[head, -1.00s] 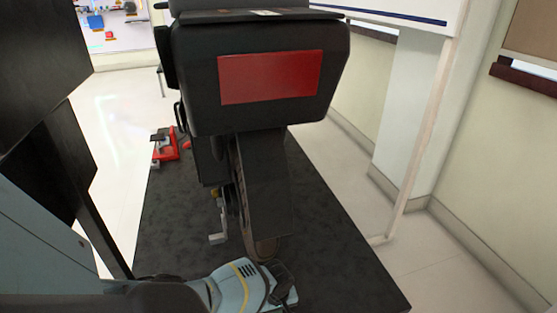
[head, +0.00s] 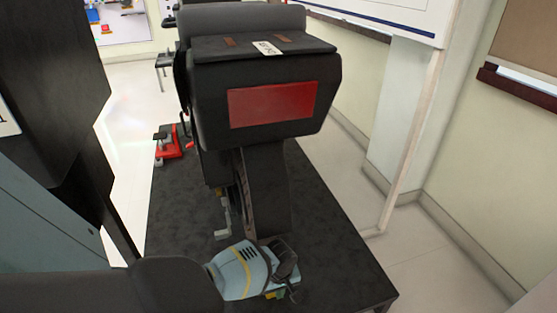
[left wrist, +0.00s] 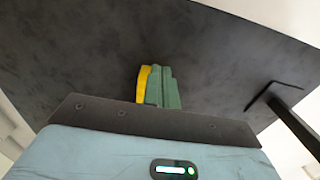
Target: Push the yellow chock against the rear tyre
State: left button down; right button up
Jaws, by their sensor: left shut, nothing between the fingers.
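The yellow chock (head: 274,295) shows as a small yellow patch under the front of my left gripper (head: 288,284) in the head view. In the left wrist view the chock (left wrist: 143,83) is a yellow strip along the left side of the shut green fingers (left wrist: 166,90), touching or very close to them; I cannot tell which. Nothing is held between the fingers. The rear tyre (head: 266,240) is mostly hidden by the black fender (head: 265,195) and my gripper. Whether the chock touches the tyre cannot be seen. My right gripper is out of view.
The black vehicle with a red rear panel (head: 272,104) stands on a dark platform (head: 335,260). A red stand-like object (head: 170,148) sits at its far left. A white board on a pale post (head: 408,150) stands to the right. Platform is bare right of the gripper.

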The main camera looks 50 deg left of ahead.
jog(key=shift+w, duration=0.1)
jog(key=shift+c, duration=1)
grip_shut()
pick_arm(q)
jog(key=s+d+f+m+t, duration=0.1)
jog(key=s+d+f+m, duration=0.2)
jog(key=s, duration=0.4)
jog(key=s+d+m+h, duration=0.1)
jog(key=s+d+m, duration=0.2)
jog(key=s+d, duration=0.35)
jog(key=s+d+f+m+t, duration=0.1)
jog(key=s+d+f+m, duration=0.15)
jog(key=s, duration=0.65)
jog(key=s+d+r+m+t, duration=0.3)
jog(key=s+r+m, duration=0.4)
jog(key=s+r, duration=0.7)
jog(key=shift+s+d+r+h, duration=0.3)
jog(key=shift+s, duration=0.6)
